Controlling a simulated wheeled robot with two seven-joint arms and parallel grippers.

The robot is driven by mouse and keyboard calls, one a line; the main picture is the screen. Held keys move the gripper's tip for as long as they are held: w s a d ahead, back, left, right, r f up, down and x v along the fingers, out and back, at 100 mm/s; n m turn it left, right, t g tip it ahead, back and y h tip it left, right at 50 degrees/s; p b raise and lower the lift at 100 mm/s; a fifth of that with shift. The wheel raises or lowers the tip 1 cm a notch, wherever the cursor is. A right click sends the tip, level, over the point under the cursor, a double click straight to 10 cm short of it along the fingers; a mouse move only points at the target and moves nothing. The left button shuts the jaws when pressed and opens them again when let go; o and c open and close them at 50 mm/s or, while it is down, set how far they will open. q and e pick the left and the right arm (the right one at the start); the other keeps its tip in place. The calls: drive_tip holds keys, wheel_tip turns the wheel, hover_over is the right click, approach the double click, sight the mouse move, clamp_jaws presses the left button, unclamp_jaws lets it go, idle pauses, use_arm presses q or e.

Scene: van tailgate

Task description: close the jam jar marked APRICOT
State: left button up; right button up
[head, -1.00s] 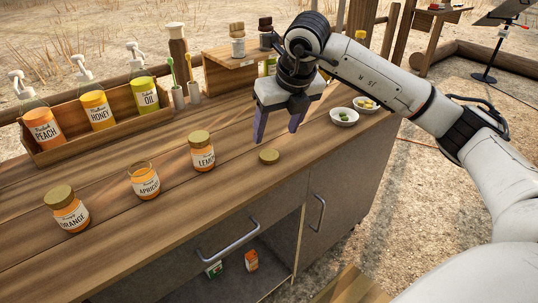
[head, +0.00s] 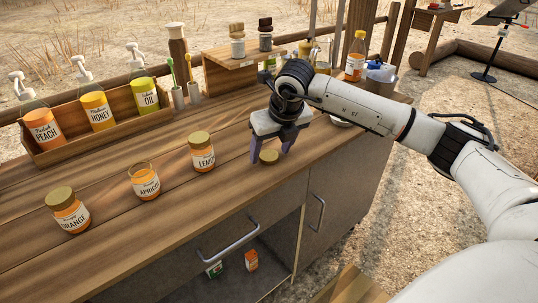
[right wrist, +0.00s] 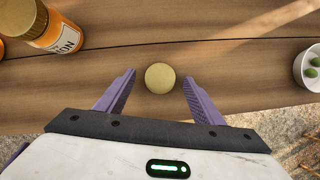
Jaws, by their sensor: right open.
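The APRICOT jar (head: 144,183) stands upright and lidless on the counter, between the ORANGE jar (head: 68,212) and the LEMON jar (head: 202,153), which both wear gold lids. A loose gold lid (head: 268,157) lies flat on the counter near the front edge, right of the LEMON jar. It also shows in the right wrist view (right wrist: 160,78). My right gripper (head: 270,155) is open, pointing down, with its purple fingers on either side of the lid and apart from it in the wrist view. My left gripper is not in view.
A wooden rack (head: 110,122) with PEACH, HONEY and OIL pump bottles stands at the back left. A white bowl with green pieces (right wrist: 312,68) is right of the gripper. The counter in front of the rack is clear around the jars.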

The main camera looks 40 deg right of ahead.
sight(271, 157)
drive_tip(key=shift+w+f, duration=0.1)
drive_tip(key=shift+f, duration=0.1)
drive_tip(key=shift+c, duration=0.3)
drive_tip(key=c, duration=1)
drive_tip(key=shift+r, duration=0.1)
drive_tip(key=shift+c, duration=0.2)
wheel_tip(271, 157, up, 10)
